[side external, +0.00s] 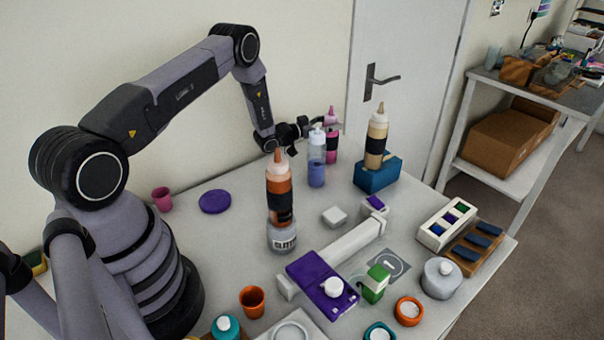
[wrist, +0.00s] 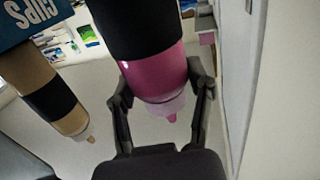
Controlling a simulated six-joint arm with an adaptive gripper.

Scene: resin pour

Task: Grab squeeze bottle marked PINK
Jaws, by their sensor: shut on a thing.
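The pink squeeze bottle (side external: 332,128) has a pink nozzle and a dark label band. It stands upright at the far side of the table in the side external view, behind a clear bottle with blue liquid (side external: 317,168). My gripper (side external: 308,128) reaches it from the left, partly hidden by that bottle. In the wrist view the pink bottle (wrist: 158,75) fills the middle, and my gripper's fingers (wrist: 162,88) lie on both sides of it, shut on it. I cannot tell whether its base touches the table.
An orange bottle (side external: 279,187) stands nearer the camera. The door (side external: 405,80) and wall are close behind. Several small blocks, cups and jars crowd the front of the table.

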